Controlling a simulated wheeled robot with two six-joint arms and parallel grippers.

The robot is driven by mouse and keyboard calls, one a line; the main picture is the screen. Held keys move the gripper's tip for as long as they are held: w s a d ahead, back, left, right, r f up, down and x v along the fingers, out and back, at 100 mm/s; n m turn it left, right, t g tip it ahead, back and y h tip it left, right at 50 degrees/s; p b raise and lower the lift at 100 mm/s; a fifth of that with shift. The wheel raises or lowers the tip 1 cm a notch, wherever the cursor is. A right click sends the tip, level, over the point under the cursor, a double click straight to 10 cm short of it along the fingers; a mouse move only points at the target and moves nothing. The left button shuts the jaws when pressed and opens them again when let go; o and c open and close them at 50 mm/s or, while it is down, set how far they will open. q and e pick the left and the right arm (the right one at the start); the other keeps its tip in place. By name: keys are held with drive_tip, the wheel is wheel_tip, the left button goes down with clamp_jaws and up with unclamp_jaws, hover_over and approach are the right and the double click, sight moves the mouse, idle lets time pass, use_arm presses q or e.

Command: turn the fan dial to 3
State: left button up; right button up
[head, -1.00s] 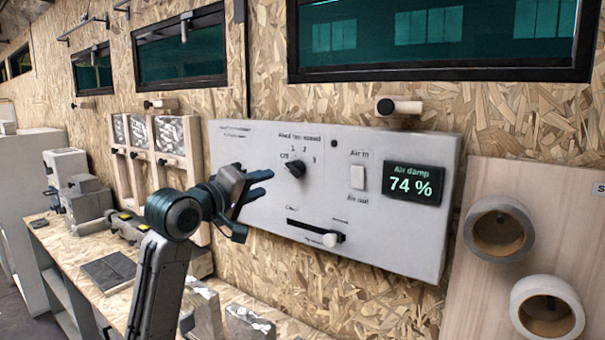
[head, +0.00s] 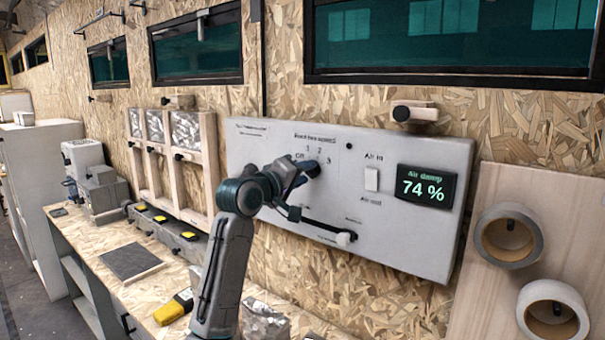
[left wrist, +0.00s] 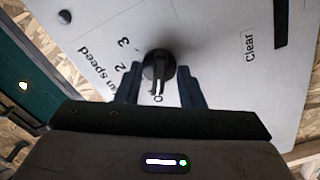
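The fan dial (head: 313,168) is a black knob on the grey wall panel (head: 420,247), under the marks Off, 1, 2 and 3. In the left wrist view the dial (left wrist: 157,66) has a white line that points down at the Off mark. My left gripper (head: 304,172) is at the panel and partly covers the dial in the head view. In the left wrist view its two fingers (left wrist: 160,82) stand on either side of the dial, with what looks like a narrow gap. My right gripper is in neither view.
The panel also holds a white rocker switch (head: 371,179), a slider knob (head: 345,238) below the dial and a display (head: 426,187) reading 74 %. A bench (head: 90,243) runs along the wall at left. Two rings (head: 508,236) are on a board at right.

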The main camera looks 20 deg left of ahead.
use_arm(q)
drive_tip(key=shift+c, duration=0.8)
clamp_jaws()
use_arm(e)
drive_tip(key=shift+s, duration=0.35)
